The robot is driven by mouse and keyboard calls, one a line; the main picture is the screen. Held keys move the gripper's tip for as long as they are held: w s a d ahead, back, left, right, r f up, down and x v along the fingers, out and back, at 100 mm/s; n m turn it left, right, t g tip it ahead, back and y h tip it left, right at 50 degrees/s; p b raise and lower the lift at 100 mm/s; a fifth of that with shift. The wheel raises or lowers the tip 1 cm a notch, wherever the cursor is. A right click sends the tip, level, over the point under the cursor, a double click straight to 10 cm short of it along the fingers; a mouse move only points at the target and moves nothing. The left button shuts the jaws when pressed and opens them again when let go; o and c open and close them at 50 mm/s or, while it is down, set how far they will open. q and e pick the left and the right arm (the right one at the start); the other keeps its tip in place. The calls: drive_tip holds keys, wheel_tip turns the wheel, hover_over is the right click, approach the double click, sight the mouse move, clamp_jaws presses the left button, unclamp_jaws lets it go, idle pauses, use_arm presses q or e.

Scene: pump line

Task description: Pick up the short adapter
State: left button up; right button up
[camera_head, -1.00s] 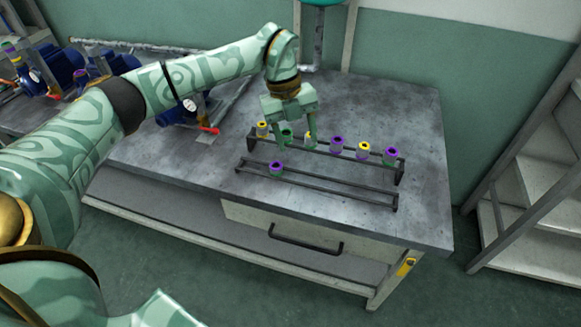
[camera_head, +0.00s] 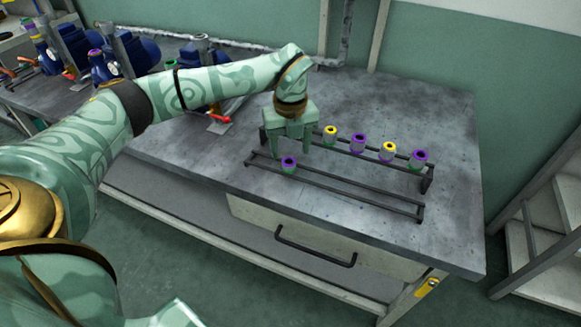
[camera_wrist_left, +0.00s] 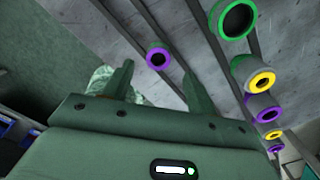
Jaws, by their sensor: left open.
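Several adapters with coloured ring tops stand in a dark two-row rack. A purple-topped one (camera_head: 289,162) stands alone at the left of the front row; I cannot tell for sure that it is the short adapter. My left gripper (camera_head: 291,150) points down, open and empty, just behind it and over the rack's left end. In the left wrist view the purple-topped adapter (camera_wrist_left: 158,58) shows between and beyond the open fingertips (camera_wrist_left: 158,70), apart from them. The gripper hides the left end of the back row. My right gripper is not in view.
The back row holds yellow-topped (camera_head: 330,132) and purple-topped (camera_head: 358,143) adapters; a green-ringed one (camera_wrist_left: 235,18) shows in the wrist view. The front rail (camera_head: 350,189) is empty to the right. Blue pumps (camera_head: 140,50) stand at the left. The bench top (camera_head: 420,115) behind the rack is clear.

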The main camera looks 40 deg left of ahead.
sight(289, 161)
use_arm(q)
drive_tip(key=f, duration=0.1)
drive_tip(key=f+b, duration=0.1)
drive_tip(key=f, duration=0.2)
drive_tip(key=shift+a+f+b, duration=0.2)
drive_tip(key=shift+a+b, duration=0.05)
drive_tip(key=shift+b, duration=0.1)
drive_tip(key=shift+r, duration=0.25)
drive_tip(key=c, duration=1.1)
